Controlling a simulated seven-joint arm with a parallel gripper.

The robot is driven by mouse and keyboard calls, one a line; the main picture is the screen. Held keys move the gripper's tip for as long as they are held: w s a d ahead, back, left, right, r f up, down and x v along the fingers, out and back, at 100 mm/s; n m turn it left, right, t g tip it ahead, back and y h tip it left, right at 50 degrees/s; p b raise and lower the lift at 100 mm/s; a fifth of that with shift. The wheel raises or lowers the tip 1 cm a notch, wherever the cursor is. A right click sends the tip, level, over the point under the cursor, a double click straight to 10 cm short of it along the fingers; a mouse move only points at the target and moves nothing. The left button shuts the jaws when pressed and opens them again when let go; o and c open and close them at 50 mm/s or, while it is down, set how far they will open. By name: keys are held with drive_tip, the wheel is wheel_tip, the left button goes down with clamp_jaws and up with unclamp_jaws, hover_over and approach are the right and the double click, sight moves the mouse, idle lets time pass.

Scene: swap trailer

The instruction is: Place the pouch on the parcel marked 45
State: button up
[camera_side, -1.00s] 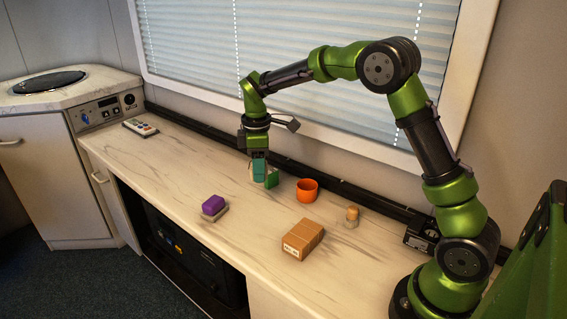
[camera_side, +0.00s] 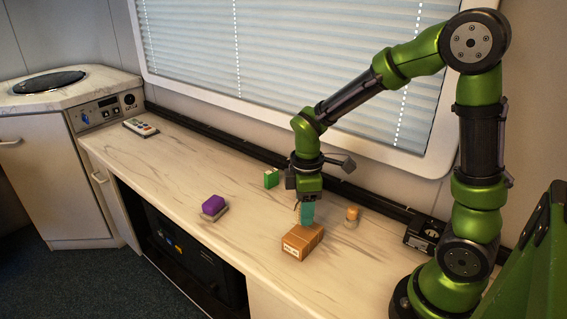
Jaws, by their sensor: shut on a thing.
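The teal pouch (camera_side: 307,214) is held upright between the fingers of my gripper (camera_side: 307,204), which points straight down. The brown parcel (camera_side: 308,238) lies on the counter just below it, with a white label on its front end; the number is too small to read. The pouch's lower end meets the parcel's far top edge in the picture. I cannot tell whether they touch or a small gap remains.
The orange cup is hidden behind my gripper. A dark rail runs along the window wall.

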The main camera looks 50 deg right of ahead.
drive_tip(key=shift+f, duration=1.8)
drive_tip(key=o, duration=1.1)
drive_tip(key=shift+f, duration=0.1)
drive_tip(key=shift+c, duration=0.2)
wheel_tip(320, 180, up, 12)
drive_tip(key=shift+r, duration=0.15)
drive_tip(key=s+a+r+m+t+y, duration=0.1)
drive_tip(key=s+a+r+m+t, duration=0.1)
drive_tip(key=m, duration=0.4)
drive_tip(key=s+a+r+m+t+y, duration=0.1)
drive_tip(key=s+a+r+m+t, duration=0.1)
drive_tip(key=s+r+m+t, duration=0.2)
drive_tip(key=shift+s+a+r+m+t, duration=0.2)
drive_tip(key=shift+s+m+t, duration=0.4)
drive_tip(key=shift+s+m, duration=0.9)
